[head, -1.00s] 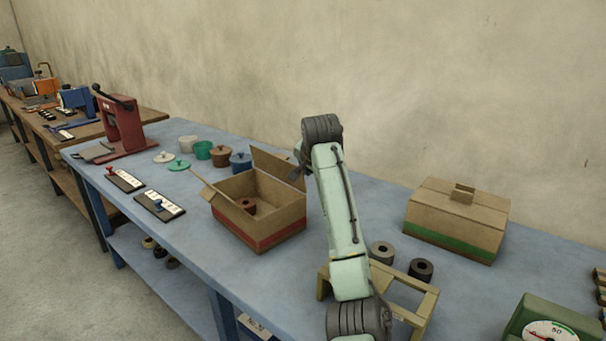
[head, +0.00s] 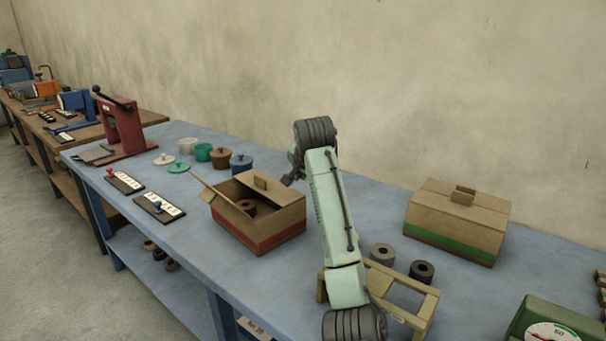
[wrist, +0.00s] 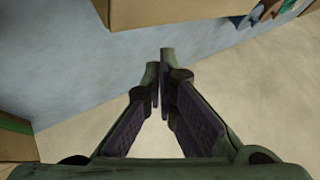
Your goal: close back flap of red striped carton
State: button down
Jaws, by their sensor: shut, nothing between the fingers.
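The red striped carton (head: 275,238) stands on the blue bench in the head view. Its back flap (head: 278,188) is folded forward and slopes over the rear of the opening. Its left flap (head: 208,188) sticks up and outward. A brown roll (head: 246,206) shows inside. My gripper (head: 288,180) is behind the carton's back right corner, partly hidden by my arm; I cannot tell whether it touches the flap. In the wrist view my gripper (wrist: 160,72) has its fingers together and empty, with brown cardboard (wrist: 150,12) at the top edge.
A green striped carton (head: 457,222) with its top folded over stands to the right. Two dark rolls (head: 421,271) are by a wooden rack (head: 425,305). The wall is close behind the bench.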

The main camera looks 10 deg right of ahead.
notch_tip(320, 180, up, 9)
jog(key=p, duration=0.5)
dwell(0.5)
jog(key=shift+a, duration=0.1)
